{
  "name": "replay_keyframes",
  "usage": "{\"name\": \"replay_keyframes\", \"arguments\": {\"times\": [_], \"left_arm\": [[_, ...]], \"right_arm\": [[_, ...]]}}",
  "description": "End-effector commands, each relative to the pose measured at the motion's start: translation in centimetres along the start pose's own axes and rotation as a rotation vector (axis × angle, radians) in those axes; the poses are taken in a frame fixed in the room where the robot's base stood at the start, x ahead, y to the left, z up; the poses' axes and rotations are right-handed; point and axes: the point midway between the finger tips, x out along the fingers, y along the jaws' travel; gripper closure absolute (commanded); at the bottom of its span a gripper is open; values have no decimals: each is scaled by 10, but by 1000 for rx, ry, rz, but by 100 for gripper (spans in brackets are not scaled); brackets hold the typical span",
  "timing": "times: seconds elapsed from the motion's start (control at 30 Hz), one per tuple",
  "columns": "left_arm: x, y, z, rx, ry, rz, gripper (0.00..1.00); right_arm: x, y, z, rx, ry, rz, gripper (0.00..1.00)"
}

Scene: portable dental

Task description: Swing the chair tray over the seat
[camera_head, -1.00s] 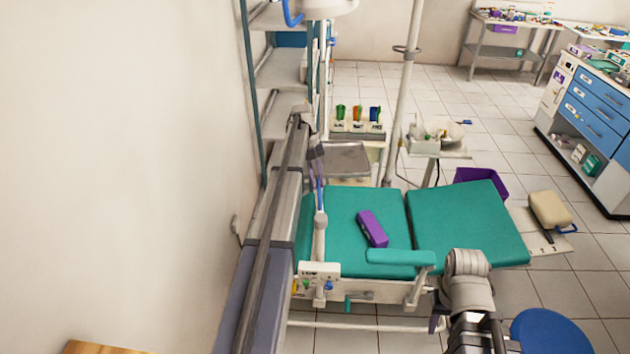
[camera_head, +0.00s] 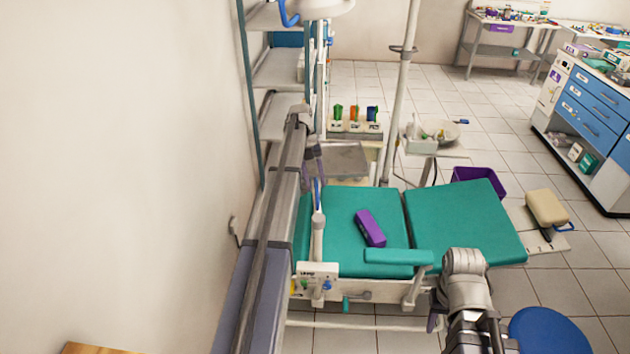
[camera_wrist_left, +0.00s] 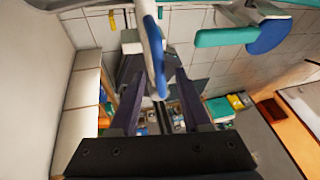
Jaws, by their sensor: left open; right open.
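The chair tray, a flat grey metal tray (camera_head: 346,162), is beyond the far edge of the green seat (camera_head: 345,222) in the head view and is not over it. My left gripper (camera_head: 316,168) is left of the tray, pointing down, partly hidden by its arm. In the left wrist view its two dark fingers (camera_wrist_left: 160,98) are open, with a white and blue bar (camera_wrist_left: 152,45) between them; I cannot tell whether they touch it. My right arm is at the lower right of the seat; its gripper (camera_head: 434,318) shows only partly, at the near side of the chair.
A purple box (camera_head: 370,228) lies on the seat. A green armrest (camera_head: 398,257) runs along its near side. A white pole (camera_head: 398,105) and basin unit (camera_head: 432,138) stand beyond. A blue stool (camera_head: 550,332) is at lower right. A wall is close on the left.

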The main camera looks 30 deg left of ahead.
Motion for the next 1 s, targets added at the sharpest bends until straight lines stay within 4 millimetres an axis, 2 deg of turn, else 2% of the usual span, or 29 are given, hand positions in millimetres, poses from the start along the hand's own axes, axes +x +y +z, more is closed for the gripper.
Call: {"name": "replay_keyframes", "arguments": {"times": [0.27, 0.73, 1.0], "left_arm": [[-19, -4, -8, 0, 0, 0, 53], [-80, -17, -33, 0, 0, 0, 53], [-90, -20, -38, 0, 0, 0, 53]], "right_arm": [[-21, 2, 1, 0, 0, 0, 55], [-88, 8, 5, -2, 0, 0, 55], [-99, 9, 6, 2, 0, -1, 55]]}}
